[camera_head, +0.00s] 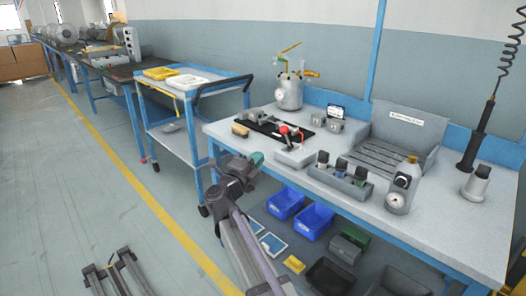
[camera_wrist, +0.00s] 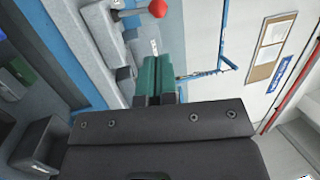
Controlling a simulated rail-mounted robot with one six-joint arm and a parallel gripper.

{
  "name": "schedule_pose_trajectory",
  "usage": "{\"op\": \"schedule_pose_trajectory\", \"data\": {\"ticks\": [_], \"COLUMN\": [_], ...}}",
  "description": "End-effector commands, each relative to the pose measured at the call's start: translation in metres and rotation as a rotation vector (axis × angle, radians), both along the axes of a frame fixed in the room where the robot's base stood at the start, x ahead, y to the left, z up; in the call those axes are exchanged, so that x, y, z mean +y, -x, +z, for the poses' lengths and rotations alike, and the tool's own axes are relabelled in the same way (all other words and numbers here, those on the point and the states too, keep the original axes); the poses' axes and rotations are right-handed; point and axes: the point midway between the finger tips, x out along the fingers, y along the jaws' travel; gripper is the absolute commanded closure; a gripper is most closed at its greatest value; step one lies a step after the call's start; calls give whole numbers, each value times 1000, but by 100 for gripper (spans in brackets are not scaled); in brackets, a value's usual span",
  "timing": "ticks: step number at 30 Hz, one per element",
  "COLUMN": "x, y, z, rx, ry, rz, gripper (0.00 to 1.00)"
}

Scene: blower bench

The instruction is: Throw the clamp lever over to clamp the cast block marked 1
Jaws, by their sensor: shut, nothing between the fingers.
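The clamp lever's red knob (camera_head: 284,130) shows on the bench in the head view, above a pale grey fixture (camera_head: 295,157). In the wrist view the red knob (camera_wrist: 157,8) is at the top edge, beyond my fingertips and a little left of them. My gripper (camera_head: 257,158) is off the bench's front left edge, left of the fixture and apart from the lever. In the wrist view my gripper's green fingers (camera_wrist: 160,76) are together and empty. Grey cast blocks (camera_head: 334,126) stand behind the fixture. I cannot read a number 1 on any block.
A grey rack (camera_head: 340,179) with several small items and a grey bottle (camera_head: 402,187) stand to the right. A metal canister (camera_head: 289,93) stands behind. Blue bins (camera_head: 285,203) are under the bench. A blue cart (camera_head: 183,145) stands left.

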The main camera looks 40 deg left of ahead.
Motion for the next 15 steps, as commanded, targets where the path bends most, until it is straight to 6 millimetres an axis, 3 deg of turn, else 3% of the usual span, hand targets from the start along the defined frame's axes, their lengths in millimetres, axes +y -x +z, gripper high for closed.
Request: {"op": "schedule_pose_trajectory", "data": {"ticks": [9, 15], "x": [10, 15], "y": [-68, -103], "z": [19, 27], "rx": [-1, 0], "ry": [1, 0], "rz": [-2, 0], "gripper": [100, 100]}}
